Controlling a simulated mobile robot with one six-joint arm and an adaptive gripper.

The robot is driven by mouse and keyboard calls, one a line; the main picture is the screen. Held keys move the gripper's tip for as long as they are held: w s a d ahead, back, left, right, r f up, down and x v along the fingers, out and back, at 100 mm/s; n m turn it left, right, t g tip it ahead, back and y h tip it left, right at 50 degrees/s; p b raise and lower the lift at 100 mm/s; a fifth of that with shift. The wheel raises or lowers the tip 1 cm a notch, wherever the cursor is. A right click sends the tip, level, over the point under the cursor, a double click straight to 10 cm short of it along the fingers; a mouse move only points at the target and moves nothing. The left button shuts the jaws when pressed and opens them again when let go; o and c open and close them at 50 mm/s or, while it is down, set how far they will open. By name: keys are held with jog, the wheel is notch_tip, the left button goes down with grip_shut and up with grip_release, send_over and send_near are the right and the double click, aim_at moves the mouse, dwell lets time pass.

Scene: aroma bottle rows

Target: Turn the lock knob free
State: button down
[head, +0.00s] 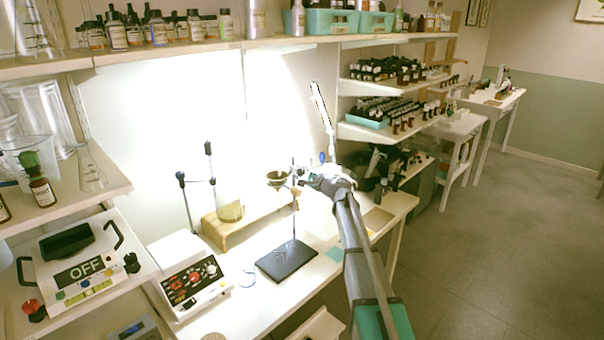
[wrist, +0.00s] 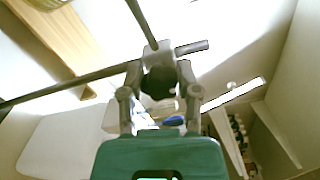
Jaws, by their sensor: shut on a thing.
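In the wrist view a dark round lock knob (wrist: 159,82) sits on a grey clamp block (wrist: 156,54) where two metal rods cross. My gripper (wrist: 160,92) has a finger on each side of the knob and is shut on it. In the head view my gripper (head: 318,174) is at the upper part of a lab stand with a black base plate (head: 287,262) and an upright rod (head: 295,215). A dark bowl-like piece (head: 277,178) is held out to the left of the rod. The knob is hidden by my gripper in the head view.
A wooden riser (head: 225,233) stands behind the stand, with a second, thin stand (head: 188,205) to its left. A white control box (head: 188,283) is at the front left of the bench. Shelves of bottles (head: 390,110) rise behind my arm. Open floor (head: 500,230) lies to the right.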

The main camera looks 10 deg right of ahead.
jog(key=shift+w, duration=0.15)
jog(key=shift+c, duration=1.5)
grip_release()
jog(key=shift+v, duration=1)
jog(key=v, duration=1)
